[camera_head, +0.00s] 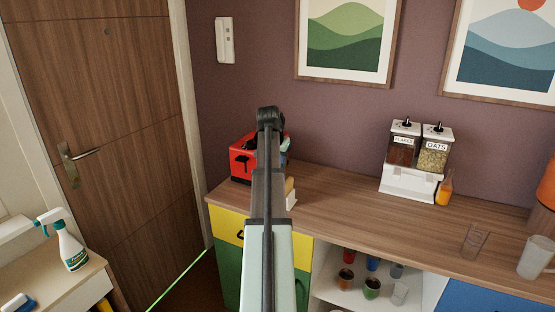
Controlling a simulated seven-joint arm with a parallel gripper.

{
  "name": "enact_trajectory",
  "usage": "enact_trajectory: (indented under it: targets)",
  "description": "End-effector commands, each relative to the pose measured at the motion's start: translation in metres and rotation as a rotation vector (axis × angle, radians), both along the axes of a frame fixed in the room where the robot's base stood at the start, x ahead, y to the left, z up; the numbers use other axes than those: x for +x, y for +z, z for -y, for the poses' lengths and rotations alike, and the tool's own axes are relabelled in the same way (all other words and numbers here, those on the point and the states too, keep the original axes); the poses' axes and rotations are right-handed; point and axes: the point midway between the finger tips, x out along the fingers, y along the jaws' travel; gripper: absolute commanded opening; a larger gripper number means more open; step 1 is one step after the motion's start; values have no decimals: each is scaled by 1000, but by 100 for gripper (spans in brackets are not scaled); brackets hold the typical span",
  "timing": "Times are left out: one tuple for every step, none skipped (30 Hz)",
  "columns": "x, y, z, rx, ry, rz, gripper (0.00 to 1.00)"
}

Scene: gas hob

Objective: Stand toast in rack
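A red toaster (243,160) with a dark lever stands at the left end of the wooden counter. My arm crosses in front of it and hides its right part. A small white holder (292,202) stands on the counter just right of my arm, with a tan, toast-like piece (289,186) showing at it. I cannot tell whether this is the rack, or whether the piece stands in it. My gripper is hidden behind my own arm, near the toaster, so its fingers and anything in them do not show.
A white dispenser (410,183) with flakes and oats and an orange bottle (445,188) stand further right. Clear glasses (474,240) are near the right front edge. The counter (345,210) between holder and dispenser is clear. Cups (372,288) sit on the shelf below.

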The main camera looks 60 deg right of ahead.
Motion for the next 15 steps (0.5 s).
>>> enact_trajectory:
  targets:
    - [0, -2, 0, 0, 0, 0, 0]
    - [0, -4, 0, 0, 0, 0, 0]
    - [0, -5, 0, 0, 0, 0, 0]
    - [0, -7, 0, 0, 0, 0, 0]
    - [0, -8, 0, 0, 0, 0, 0]
    - [0, -11, 0, 0, 1, 0, 0]
    - [0, -12, -1, 0, 1, 0, 0]
    - [0, -14, -1, 0, 1, 0, 0]
    - [0, -16, -1, 1, 1, -1, 0]
    - [0, -18, -1, 1, 1, -1, 0]
    - [0, -20, -1, 1, 1, -1, 0]
    - [0, -22, -1, 1, 1, -1, 0]
    - [0, -24, -1, 1, 1, -1, 0]
    - [0, -25, -1, 1, 1, -1, 0]
    - [0, -27, -1, 0, 1, 0, 0]
